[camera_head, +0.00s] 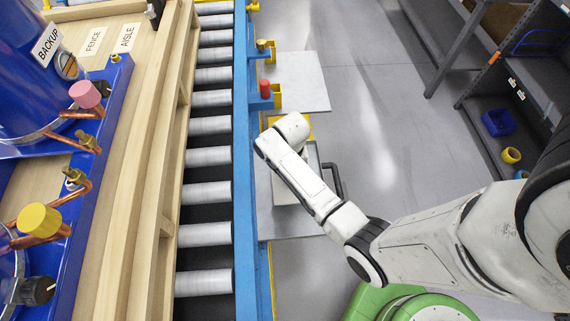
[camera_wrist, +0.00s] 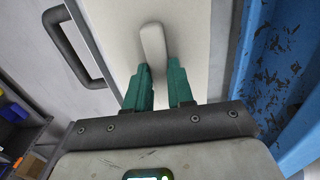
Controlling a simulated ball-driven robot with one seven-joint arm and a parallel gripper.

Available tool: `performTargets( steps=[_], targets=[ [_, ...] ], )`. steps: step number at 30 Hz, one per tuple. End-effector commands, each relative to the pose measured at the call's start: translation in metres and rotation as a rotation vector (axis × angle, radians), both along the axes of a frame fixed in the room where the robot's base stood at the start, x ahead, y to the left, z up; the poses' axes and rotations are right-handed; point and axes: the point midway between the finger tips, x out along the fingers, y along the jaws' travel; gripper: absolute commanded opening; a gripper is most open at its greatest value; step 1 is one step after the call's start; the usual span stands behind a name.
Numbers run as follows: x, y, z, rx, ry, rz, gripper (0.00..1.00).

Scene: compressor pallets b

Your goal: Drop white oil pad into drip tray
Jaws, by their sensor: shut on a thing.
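My gripper (camera_wrist: 160,84), with two green fingers, is shut on the white oil pad (camera_wrist: 153,43), a small pale rounded block that sticks out beyond the fingertips in the wrist view. Behind the pad is a pale flat surface with a raised grey edge (camera_wrist: 97,38) and a black handle on its left; I take this for the drip tray. In the head view the same grey tray (camera_head: 312,160) and its black handle (camera_head: 336,180) show beside my arm. My wrist hides the fingers and pad there. The gap between pad and tray cannot be judged.
A blue rail (camera_wrist: 285,85) runs close on the right in the wrist view. It edges the roller conveyor (camera_head: 208,162) in the head view. A wooden pallet (camera_head: 150,130) with blue equipment stands at left. Shelving (camera_head: 505,70) stands right, with clear grey floor (camera_head: 375,110) between.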

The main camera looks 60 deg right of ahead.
Motion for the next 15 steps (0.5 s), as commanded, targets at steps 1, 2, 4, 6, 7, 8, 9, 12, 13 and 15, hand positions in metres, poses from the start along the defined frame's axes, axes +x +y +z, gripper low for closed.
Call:
performTargets(
  steps=[1,2,4,6,7,8,9,12,13,15],
  targets=[
    [0.0,0.0,-0.008,0.0,0.0,0.001,0.0],
    [0.0,0.0,-0.011,0.0,0.0,0.001,0.0],
    [0.0,0.0,-0.018,0.0,0.0,0.001,0.0],
    [0.0,0.0,-0.026,0.0,0.0,0.001,0.0],
    [0.0,0.0,-0.03,0.0,0.0,0.002,0.0],
    [0.0,0.0,-0.033,0.0,0.0,0.002,0.0],
    [0.0,0.0,-0.038,0.0,0.0,0.002,0.0],
    [0.0,0.0,-0.047,-0.001,-0.001,0.002,0.0],
    [0.0,0.0,-0.049,-0.001,-0.001,0.002,0.0],
    [0.0,0.0,-0.052,-0.001,-0.001,0.002,0.0]
  ],
)
